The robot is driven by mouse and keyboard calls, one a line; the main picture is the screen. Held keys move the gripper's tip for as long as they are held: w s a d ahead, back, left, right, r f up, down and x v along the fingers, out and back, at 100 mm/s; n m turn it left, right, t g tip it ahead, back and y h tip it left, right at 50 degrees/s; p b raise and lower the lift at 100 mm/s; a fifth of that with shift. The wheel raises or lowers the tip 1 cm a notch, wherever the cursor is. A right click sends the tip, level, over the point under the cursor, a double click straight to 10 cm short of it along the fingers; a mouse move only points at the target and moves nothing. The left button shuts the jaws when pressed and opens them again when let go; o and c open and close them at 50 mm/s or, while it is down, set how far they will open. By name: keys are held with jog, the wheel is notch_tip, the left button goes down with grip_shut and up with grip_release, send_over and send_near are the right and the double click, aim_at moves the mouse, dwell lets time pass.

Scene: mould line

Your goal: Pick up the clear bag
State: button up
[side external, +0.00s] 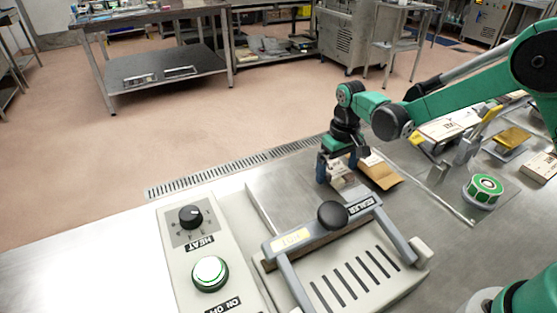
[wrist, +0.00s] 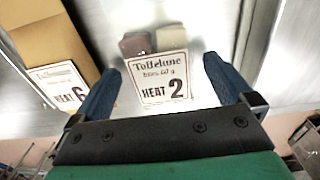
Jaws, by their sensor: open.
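The clear bag (wrist: 176,38) lies on the steel table in the wrist view. It holds a brown and a tan piece, and its white label reads "Toffelune" and "HEAT 2". My gripper (wrist: 162,70) is open, with one blue finger at each side of the label's lower part. I cannot tell whether the fingers touch the bag. In the side external view my gripper (side external: 337,174) points down behind the sealer, and a pale part of the clear bag (side external: 342,184) shows below it. The rest is hidden by the fingers.
A brown paper bag (side external: 380,172), labelled "HEAT 6" in the wrist view (wrist: 33,40), lies close beside the clear bag. The sealer (side external: 345,285) and a control box with a HEAT knob (side external: 190,217) stand in front.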

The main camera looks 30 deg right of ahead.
jog(key=shift+f, duration=0.1)
jog(key=c, duration=1.1)
jog(key=shift+c, duration=0.2)
